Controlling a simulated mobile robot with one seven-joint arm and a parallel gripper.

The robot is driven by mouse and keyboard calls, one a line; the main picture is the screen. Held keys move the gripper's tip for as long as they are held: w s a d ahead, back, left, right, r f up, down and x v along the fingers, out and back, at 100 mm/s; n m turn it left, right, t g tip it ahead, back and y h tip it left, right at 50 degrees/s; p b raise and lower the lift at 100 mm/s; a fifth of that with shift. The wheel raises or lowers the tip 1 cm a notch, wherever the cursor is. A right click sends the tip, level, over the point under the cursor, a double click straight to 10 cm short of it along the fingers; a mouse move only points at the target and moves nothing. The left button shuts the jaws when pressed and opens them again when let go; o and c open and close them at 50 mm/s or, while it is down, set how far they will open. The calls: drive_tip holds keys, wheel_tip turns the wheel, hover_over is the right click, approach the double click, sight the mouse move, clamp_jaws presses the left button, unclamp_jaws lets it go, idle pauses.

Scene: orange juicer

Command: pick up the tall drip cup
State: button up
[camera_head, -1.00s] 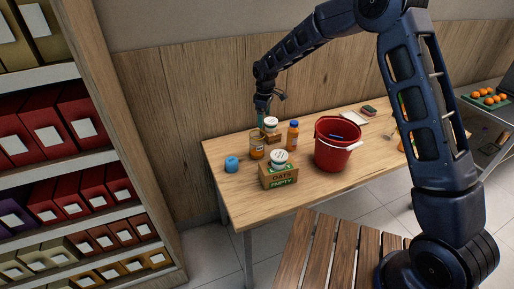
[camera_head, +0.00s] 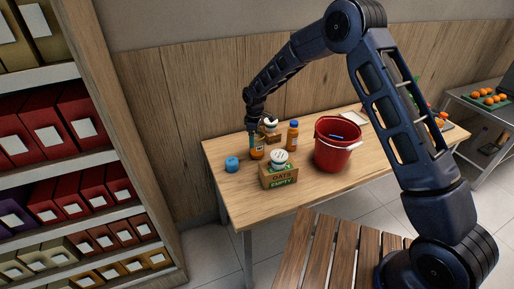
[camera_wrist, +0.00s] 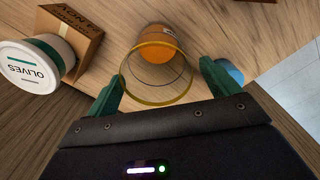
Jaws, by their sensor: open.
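The tall drip cup looks like a clear cup with a yellowish rim (camera_wrist: 122,76) and an orange lower part. It stands on the table, and in the head view its orange part (camera_head: 257,154) shows just below my gripper (camera_head: 253,143). In the wrist view my gripper (camera_wrist: 160,88) is open, with one green fingertip on either side of the cup's rim. Nothing is gripped. Whether the fingers touch the cup I cannot tell. In the head view the cup's upper part is mostly hidden by my gripper.
A blue object (camera_head: 232,164) stands close left of the cup. An orange bottle (camera_head: 292,135) and a red bucket (camera_head: 335,150) stand to the right. An OLIVES tub (camera_wrist: 38,68) lies left in the wrist view.

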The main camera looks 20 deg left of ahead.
drive_tip(key=f, duration=0.4)
drive_tip(key=shift+w+d+f, duration=0.15)
drive_tip(key=shift+d+f, duration=0.05)
drive_tip(key=shift+d, duration=0.05)
drive_tip(key=shift+c, duration=0.5)
drive_tip(key=c, duration=1)
drive_tip(key=shift+r, duration=0.1)
drive_tip(key=shift+c, duration=0.2)
